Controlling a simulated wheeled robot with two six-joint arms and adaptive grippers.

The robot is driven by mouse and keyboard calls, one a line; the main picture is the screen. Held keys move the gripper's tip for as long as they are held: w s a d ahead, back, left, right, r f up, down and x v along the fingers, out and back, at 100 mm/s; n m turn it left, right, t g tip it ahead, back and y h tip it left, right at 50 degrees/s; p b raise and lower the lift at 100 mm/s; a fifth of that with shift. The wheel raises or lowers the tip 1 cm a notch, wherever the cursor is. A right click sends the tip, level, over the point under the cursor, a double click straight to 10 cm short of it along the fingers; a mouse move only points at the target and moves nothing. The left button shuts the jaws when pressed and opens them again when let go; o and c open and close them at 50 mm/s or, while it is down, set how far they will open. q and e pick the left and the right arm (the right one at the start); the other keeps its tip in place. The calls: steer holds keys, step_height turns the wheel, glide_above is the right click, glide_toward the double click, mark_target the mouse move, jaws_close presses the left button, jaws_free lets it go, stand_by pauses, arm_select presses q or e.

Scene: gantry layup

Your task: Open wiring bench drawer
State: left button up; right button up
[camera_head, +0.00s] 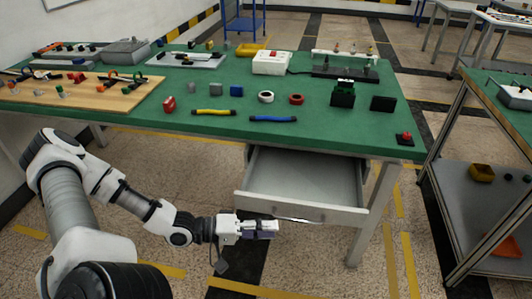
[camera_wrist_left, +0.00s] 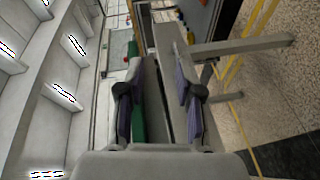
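The wiring bench (camera_head: 330,125) has a green top, and its pale grey drawer (camera_head: 300,177) stands pulled out below the front edge. The drawer's inside looks empty. A thin handle (camera_head: 300,219) runs along the drawer front (camera_head: 330,212). My left gripper (camera_head: 274,229) is close to the lower left part of the drawer front, by the left end of the handle. In the left wrist view my left gripper (camera_wrist_left: 160,100) has its fingers apart, with a grey panel between and beyond them. I cannot tell whether a finger touches the handle. My right gripper is out of view.
Pliers (camera_head: 273,118), a red-and-black button (camera_head: 404,138) and several small parts lie on the bench. A bench leg (camera_head: 376,215) stands right of the drawer. A shelved bench (camera_head: 480,175) stands farther right. The floor before the drawer is clear.

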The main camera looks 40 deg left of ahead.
arm_select(q)
steer(key=n+t+b, duration=0.1)
steer(key=n+b, duration=0.4)
steer(key=b, duration=0.2)
glide_toward(296, 220)
steer(key=w+d+f, duration=0.1)
steer(key=d, duration=0.1)
steer(key=shift+y, duration=0.4)
steer(key=b+x, duration=0.4)
steer(key=b, duration=0.1)
steer(key=b+x, duration=0.3)
steer(key=shift+w+a, duration=0.3)
steer(key=shift+w, duration=0.05)
steer(key=shift+w+d+r+t, duration=0.25)
steer(key=shift+w+r+t, duration=0.05)
steer(key=shift+r, duration=0.05)
jaws_close()
